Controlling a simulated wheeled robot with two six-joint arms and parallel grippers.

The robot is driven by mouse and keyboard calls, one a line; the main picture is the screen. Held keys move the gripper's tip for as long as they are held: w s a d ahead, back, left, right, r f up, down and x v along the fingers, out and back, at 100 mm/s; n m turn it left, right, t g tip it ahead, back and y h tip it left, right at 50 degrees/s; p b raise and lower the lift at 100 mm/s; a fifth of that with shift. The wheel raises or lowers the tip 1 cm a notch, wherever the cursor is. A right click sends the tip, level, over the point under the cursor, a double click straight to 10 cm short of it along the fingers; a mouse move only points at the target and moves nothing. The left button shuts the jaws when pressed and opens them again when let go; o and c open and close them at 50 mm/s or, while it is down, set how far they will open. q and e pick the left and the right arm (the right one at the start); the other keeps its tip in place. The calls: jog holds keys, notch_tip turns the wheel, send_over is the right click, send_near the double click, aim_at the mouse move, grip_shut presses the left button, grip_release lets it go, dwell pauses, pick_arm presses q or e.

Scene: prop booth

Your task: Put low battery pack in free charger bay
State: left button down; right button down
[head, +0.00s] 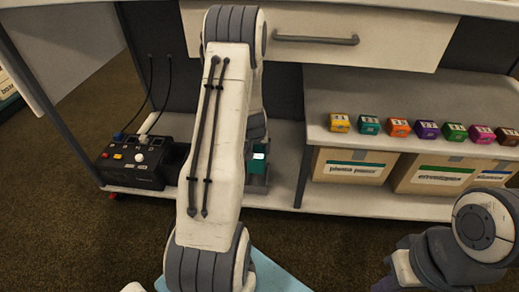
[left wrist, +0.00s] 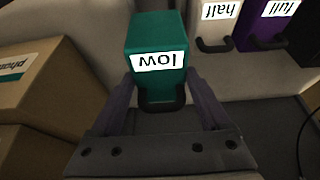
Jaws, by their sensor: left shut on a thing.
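The teal battery pack with a "low" label (left wrist: 155,38) is held in my left gripper (left wrist: 162,103), with one finger on each side of its black handle end. In the head view the left gripper (head: 258,176) is partly hidden behind my own forearm, low in the bay under the counter; a bit of the teal pack (head: 257,163) shows there. In the left wrist view a white pack labelled "half" (left wrist: 216,18) and a purple pack labelled "full" (left wrist: 262,33) stand to the right. My right gripper is out of view.
A black control box (head: 134,162) with knobs and cables stands at left on the low shelf. Several coloured blocks (head: 398,127) line the shelf at right, above cardboard boxes (head: 352,166). A drawer with a handle (head: 316,40) is above.

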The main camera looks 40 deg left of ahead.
pick_arm(q)
jog(key=shift+f+b, duration=1.9)
jog(key=shift+f, duration=0.05)
jog(key=shift+f+b, duration=0.45)
jog(key=shift+b, duration=0.05)
jog(key=shift+f+b, duration=1.8)
jog(key=shift+f, duration=0.15)
grip_release()
jog(key=shift+f, duration=0.1)
